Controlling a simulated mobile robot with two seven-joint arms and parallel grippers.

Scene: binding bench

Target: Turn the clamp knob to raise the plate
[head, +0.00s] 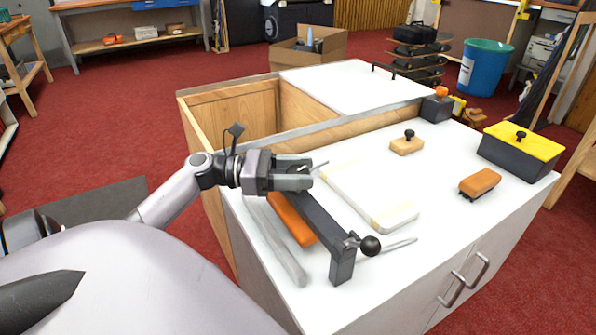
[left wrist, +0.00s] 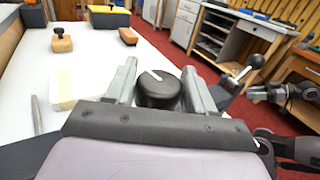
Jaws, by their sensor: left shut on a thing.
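The clamp has a dark beam (head: 322,222) on an upright at the near end of the white bench top. Its black knob (left wrist: 158,88), with a white mark on top, sits between the fingers of my left gripper (head: 308,176) in the left wrist view. The gripper is shut on the knob, and its fingers hide the knob in the head view. An orange piece (head: 290,218) lies beside and partly under the beam; I cannot tell whether it is the plate. What seems to be my right gripper (left wrist: 258,93) is at the right of the wrist view, its jaws unclear.
A black ball handle (head: 370,246) sticks out at the beam's near end, close to a thin metal rod (head: 398,245). A pale flat block (head: 368,195) lies right of the clamp. A wooden block (head: 407,146), an orange block (head: 480,183) and a yellow-lidded box (head: 520,150) stand farther right.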

